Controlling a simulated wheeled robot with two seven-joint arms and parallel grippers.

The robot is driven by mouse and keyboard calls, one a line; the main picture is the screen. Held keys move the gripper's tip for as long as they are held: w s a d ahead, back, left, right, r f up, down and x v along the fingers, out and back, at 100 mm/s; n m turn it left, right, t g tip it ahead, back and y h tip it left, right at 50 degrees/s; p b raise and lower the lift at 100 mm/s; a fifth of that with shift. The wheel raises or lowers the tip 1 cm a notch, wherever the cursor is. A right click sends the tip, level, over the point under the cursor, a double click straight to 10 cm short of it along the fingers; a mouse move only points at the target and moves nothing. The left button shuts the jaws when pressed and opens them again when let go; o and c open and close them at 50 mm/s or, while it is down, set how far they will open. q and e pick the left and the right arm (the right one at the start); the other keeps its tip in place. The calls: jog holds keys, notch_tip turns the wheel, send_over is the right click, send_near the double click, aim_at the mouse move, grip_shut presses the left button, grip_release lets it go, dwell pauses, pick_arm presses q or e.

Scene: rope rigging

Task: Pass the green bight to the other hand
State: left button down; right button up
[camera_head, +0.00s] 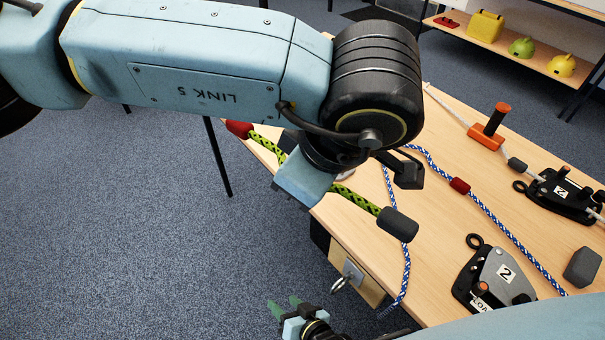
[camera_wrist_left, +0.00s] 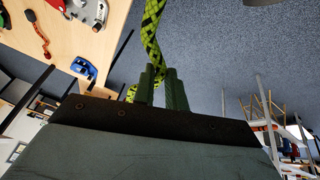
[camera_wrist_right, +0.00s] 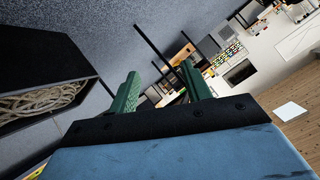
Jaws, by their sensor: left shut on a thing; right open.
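The green-and-black rope (camera_head: 357,198) shows in the head view, running from a red end (camera_head: 238,128) at the table's left edge, behind my left wrist, to a dark grey block (camera_head: 398,224). My left gripper (camera_wrist_left: 163,82) is shut on this rope, seen in the left wrist view, where the rope (camera_wrist_left: 153,30) rises from between its green fingers. In the head view its fingertips are hidden by its own body. My right gripper (camera_head: 285,306) is open and empty, low over the floor at the bottom, apart from the rope. In the right wrist view its fingers (camera_wrist_right: 160,95) stand wide apart.
The table (camera_head: 450,130) bears a blue-and-white rope (camera_head: 495,225) with a red sleeve (camera_head: 460,186), an orange-handled item (camera_head: 488,135), a device labelled 2 (camera_head: 495,278), another black device (camera_head: 560,194) and a grey block (camera_head: 582,267). Open floor lies left of the table.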

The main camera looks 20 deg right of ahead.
jog(key=s+d+f+g+h, duration=0.2)
jog(key=s+d+f+g, duration=0.1)
jog(key=s+d+f, duration=0.6)
jog(key=s+d+f+g+h, duration=0.1)
jog(key=s+d+f+g, duration=0.15)
jog(key=s+d, duration=0.7)
jog(key=s+d+f+g+h, duration=0.1)
jog(key=s+d+g, duration=0.3)
jog(key=s, duration=1.1)
jog(key=s+d+f+g+h, duration=0.1)
jog(key=s+d+f+g, duration=0.15)
jog(key=s+d, duration=0.7)
jog(key=w+a+f+n+t, duration=0.1)
jog(key=w+a+n, duration=0.1)
jog(key=w, duration=0.6)
jog(key=w+a+n+t+h, duration=0.1)
jog(key=w+a+n, duration=0.1)
jog(key=w, duration=0.7)
jog(key=shift+a+f+n, duration=0.15)
jog(key=shift+f+n, duration=0.25)
